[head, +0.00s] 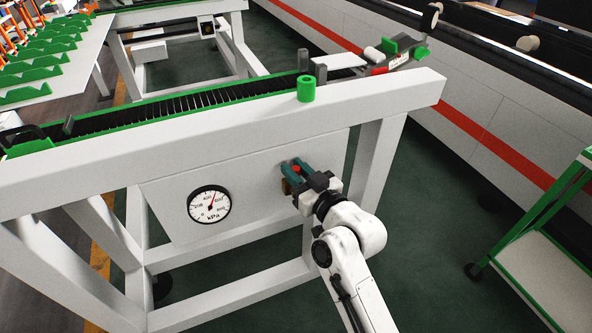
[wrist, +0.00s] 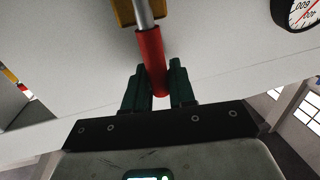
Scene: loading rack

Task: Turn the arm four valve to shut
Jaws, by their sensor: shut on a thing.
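The valve is on the white rack panel, with a red handle (wrist: 153,62) on a grey metal stem (wrist: 144,14) and a brass-coloured body (wrist: 124,12) behind it. In the head view a bit of the red handle (head: 295,168) shows between the fingers. My gripper (head: 293,170) reaches the panel from the lower right. In the wrist view its two dark green fingers (wrist: 159,86) are shut on the end of the red handle, one on each side. Most of the valve body is hidden by my gripper in the head view.
A round kPa gauge (head: 209,205) is on the panel left of the valve. A white beam (head: 220,123) with a green conveyor runs above. A white leg (head: 372,160) stands right of the panel. A green-framed cart (head: 540,240) stands at the right. Green floor between is clear.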

